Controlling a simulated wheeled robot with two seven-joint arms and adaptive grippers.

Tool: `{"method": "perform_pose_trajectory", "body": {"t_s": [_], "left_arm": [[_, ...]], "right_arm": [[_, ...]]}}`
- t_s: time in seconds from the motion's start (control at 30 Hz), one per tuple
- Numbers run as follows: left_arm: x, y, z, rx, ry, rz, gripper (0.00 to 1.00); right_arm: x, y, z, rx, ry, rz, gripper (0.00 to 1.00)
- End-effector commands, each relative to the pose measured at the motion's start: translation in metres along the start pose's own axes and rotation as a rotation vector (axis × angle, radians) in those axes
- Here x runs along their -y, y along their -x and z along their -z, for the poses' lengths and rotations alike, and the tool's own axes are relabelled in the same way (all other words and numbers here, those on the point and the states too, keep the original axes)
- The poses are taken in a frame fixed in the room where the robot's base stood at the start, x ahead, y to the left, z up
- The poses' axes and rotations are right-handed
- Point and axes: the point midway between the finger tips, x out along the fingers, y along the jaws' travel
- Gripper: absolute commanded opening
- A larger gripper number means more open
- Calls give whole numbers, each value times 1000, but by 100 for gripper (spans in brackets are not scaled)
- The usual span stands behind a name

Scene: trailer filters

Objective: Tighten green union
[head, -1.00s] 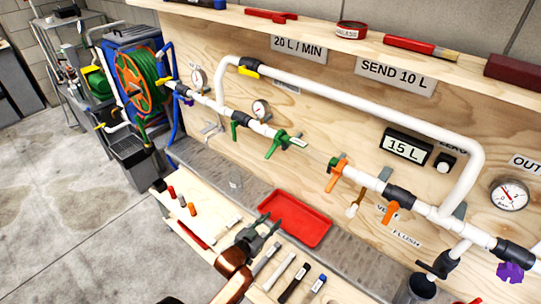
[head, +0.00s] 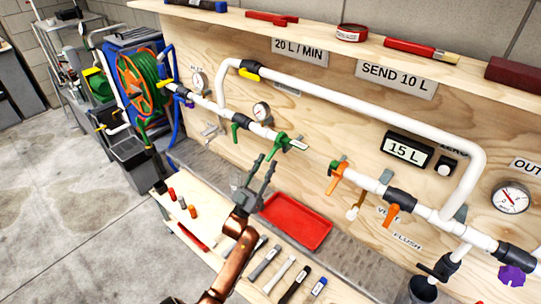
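A second green lever (head: 235,131) hangs further left on the same pipe. My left gripper (head: 265,164) is raised below the green union, fingers pointing up towards the pipe. Its fingers are apart with nothing visible between them, and it does not appear to touch the union. My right gripper is not in view.
A red tray (head: 296,220) lies below the pipes. Several tools, including a black-handled one (head: 295,284), lie on the front shelf. An orange valve (head: 337,176) is right of the union. A white bypass pipe (head: 350,105) arches above.

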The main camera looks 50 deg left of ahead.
Motion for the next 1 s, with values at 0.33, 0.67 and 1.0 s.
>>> {"method": "perform_pose_trajectory", "body": {"t_s": [0.33, 0.67, 1.0], "left_arm": [[0, -37, 0, 2, 1, 0, 30], [0, -38, 0, 2, 0, 0, 27], [0, -38, 0, 2, 0, 0, 4]], "right_arm": [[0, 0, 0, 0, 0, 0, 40], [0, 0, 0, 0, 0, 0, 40], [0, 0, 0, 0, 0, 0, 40]]}}
